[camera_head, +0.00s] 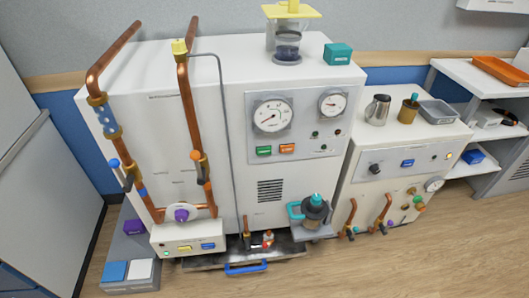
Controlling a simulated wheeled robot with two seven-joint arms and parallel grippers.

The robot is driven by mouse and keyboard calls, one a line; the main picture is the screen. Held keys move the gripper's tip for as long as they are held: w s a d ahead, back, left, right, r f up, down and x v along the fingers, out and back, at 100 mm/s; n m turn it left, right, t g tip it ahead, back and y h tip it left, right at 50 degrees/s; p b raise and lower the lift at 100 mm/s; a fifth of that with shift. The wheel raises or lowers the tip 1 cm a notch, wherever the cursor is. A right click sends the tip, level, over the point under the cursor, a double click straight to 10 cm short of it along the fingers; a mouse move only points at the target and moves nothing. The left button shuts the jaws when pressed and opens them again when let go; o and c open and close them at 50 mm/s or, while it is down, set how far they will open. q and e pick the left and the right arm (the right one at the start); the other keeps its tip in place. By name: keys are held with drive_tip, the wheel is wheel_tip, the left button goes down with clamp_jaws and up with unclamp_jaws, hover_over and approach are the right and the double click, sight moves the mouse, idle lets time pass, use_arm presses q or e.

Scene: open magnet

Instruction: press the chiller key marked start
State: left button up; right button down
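A large white cabinet (190,145) with copper pipes on its front stands in the middle of the head view. Its grey panel (308,132) has two round gauges, a green key (264,151) and an orange key (287,148) side by side under the left gauge. A small white box (190,240) at its lower left has a yellow key (184,249) and a blue key (208,246). A lower white unit (350,200) at the right has one blue key (407,163). The lettering is too small to read, so I cannot tell which key says start. Neither gripper is in view.
A grey pump with a teal handle (314,208) stands before the cabinet, beside a dark tray with a blue handle (246,268). Copper pipes (188,110) stick out at the left. A shelf with an orange tray (501,70) is at far right. The front floor is clear.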

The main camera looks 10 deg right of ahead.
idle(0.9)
